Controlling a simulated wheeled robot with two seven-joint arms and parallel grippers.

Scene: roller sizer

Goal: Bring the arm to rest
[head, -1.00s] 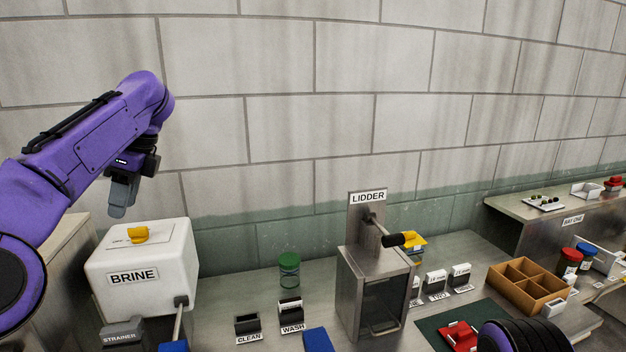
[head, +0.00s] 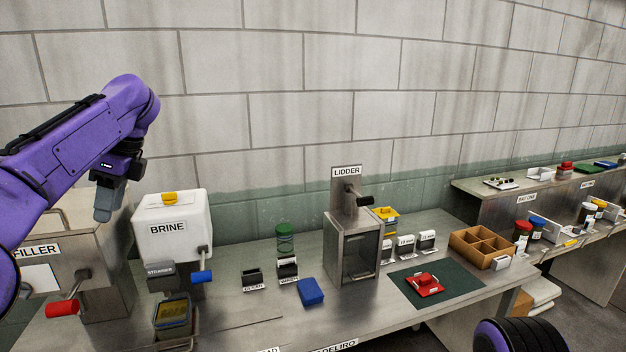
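My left arm comes in from the left, raised above the bench. My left gripper (head: 103,203) points down in front of the FILLER machine (head: 100,265), left of the white BRINE box (head: 172,229). Its fingers look close together, and I see nothing between them, but the view does not show clearly if they are shut. Of my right arm only a dark, ribbed part with purple shows at the bottom right. My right gripper is out of the picture.
The steel bench (head: 300,325) carries the LIDDER (head: 352,245), a green-lidded jar (head: 285,238), a blue block (head: 310,291), a red piece (head: 425,284) on a dark green mat (head: 455,281) and a wooden divided box (head: 480,247). A second counter (head: 510,205) stands at the right. Air above the bench is clear.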

